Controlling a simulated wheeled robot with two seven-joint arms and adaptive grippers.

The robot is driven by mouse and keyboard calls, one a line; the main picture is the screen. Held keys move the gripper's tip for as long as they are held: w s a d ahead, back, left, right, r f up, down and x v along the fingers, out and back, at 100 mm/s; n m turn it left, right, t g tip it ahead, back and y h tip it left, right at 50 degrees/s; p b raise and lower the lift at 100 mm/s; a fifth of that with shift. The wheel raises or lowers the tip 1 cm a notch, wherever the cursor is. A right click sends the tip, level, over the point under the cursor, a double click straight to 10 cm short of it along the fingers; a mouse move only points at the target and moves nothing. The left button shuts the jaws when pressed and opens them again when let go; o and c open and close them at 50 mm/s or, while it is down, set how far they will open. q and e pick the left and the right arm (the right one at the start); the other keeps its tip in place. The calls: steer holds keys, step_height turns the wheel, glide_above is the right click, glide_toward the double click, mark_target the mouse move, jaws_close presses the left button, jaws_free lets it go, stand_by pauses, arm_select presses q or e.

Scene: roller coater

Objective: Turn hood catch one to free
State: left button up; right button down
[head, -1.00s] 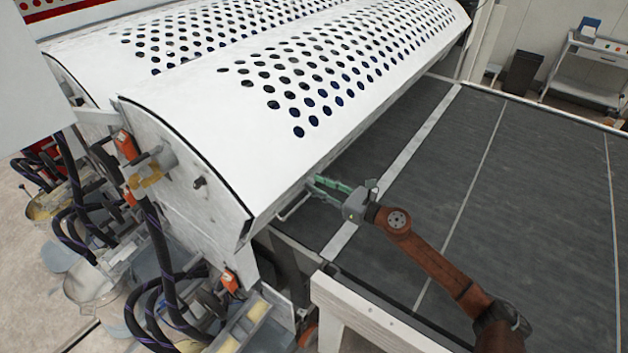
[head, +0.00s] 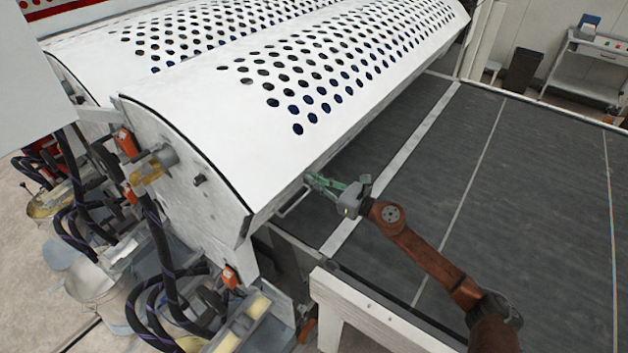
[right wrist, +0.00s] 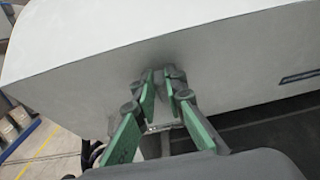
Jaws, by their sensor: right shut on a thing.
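The white perforated hood (head: 250,150) is down over the machine, and its plain front lip fills the right wrist view (right wrist: 90,70). My right gripper (head: 312,182) is at the lower edge of this hood, near its near end. In the right wrist view its green fingers (right wrist: 164,88) point at the lip and are closed on a small dark part there, which I take to be hood catch one. The fingertips hide most of the catch, so its turn position cannot be read. My left gripper is not in view.
A thin bar handle (head: 294,203) sticks out from the hood's lower edge, just left of the gripper. A wide dark conveyor bed (head: 480,190) lies under my right arm. Hoses and buckets (head: 95,285) crowd the machine's left end. A grey cart (head: 590,75) stands far right.

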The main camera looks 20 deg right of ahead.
arm_select(q)
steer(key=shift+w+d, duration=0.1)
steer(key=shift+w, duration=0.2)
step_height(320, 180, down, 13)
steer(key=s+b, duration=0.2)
steer(key=b, duration=1)
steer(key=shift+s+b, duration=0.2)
steer(key=shift+b, duration=0.2)
arm_select(e)
steer(key=shift+w+d+f+m+g+y, duration=0.25)
steer(key=shift+m+g+y, duration=0.4)
steer(key=shift+m+y, duration=1)
steer(key=shift+w+d+f+m+g+y, duration=0.1)
steer(key=shift+w+f+m+g+y, duration=0.4)
steer(key=shift+m+y, duration=1.15)
steer(key=shift+w+d+f+m+g+y, duration=0.15)
steer(key=shift+m+g+y, duration=0.75)
steer(key=shift+m, duration=1.4)
steer(key=c, duration=2)
jaws_free()
steer(key=v, duration=1.2)
steer(key=shift+f, duration=0.15)
